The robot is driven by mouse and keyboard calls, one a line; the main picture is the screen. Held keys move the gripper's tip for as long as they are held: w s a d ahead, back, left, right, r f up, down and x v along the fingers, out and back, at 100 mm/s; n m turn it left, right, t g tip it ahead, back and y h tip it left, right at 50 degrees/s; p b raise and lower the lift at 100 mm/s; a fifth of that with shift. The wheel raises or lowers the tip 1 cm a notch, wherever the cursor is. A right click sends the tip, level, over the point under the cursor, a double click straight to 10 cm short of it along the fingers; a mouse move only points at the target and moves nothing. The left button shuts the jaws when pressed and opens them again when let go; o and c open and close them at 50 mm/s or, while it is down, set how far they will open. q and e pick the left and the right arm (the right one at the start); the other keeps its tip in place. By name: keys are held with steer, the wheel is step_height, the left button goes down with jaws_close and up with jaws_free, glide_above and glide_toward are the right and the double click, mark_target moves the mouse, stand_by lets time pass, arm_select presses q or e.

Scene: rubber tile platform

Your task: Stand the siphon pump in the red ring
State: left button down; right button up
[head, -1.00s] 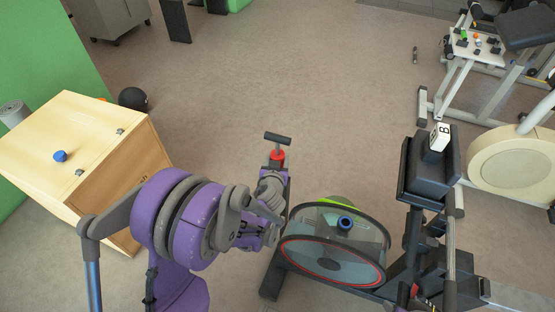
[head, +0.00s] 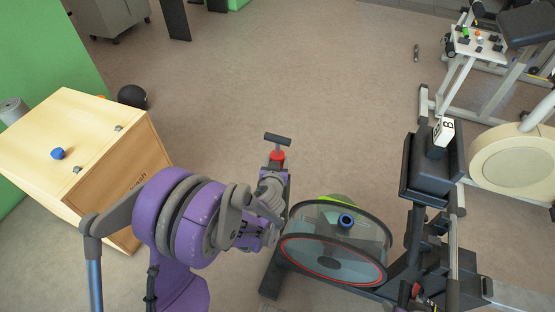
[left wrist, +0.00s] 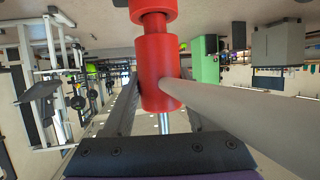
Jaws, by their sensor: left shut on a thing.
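The left wrist view shows the pump's red body (left wrist: 158,75) close up between the fingers, with a pale grey tube running to the right. I cannot make out a separate red ring on the floor; a red circle (head: 283,254) shows on the exercise bike's wheel. My right gripper is not in view.
A wooden box (head: 75,125) with a blue knob-like item stands at the left. The bike's wheel (head: 372,232) is right of my left gripper. A dark post with a pad (head: 425,180) carries a small white block (head: 444,131). Open floor (head: 290,80) lies beyond.

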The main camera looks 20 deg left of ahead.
arm_select(q)
steer(key=shift+f+b, duration=0.7)
steer(key=shift+f, duration=0.35)
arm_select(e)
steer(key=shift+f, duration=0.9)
arm_select(q)
steer(key=shift+c, duration=0.6)
jaws_free()
steer(key=p+v, duration=0.1)
steer(key=v, duration=1)
steer(key=shift+p, duration=0.35)
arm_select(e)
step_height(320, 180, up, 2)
arm_select(q)
steer(key=shift+a, duration=0.1)
steer(key=s+d+r+m+g+h, duration=0.2)
steer(key=s+g, duration=0.2)
steer(key=s, duration=0.7)
steer(key=s+d+r+m+g+h, duration=0.1)
steer(key=s+d+m+g+h, duration=0.2)
steer(key=s, duration=0.7)
step_height(320, 180, up, 16)
steer(key=w+n+p, duration=0.1)
steer(key=w+p, duration=0.1)
steer(key=p, duration=1.2)
steer(key=shift+y, duration=0.4)
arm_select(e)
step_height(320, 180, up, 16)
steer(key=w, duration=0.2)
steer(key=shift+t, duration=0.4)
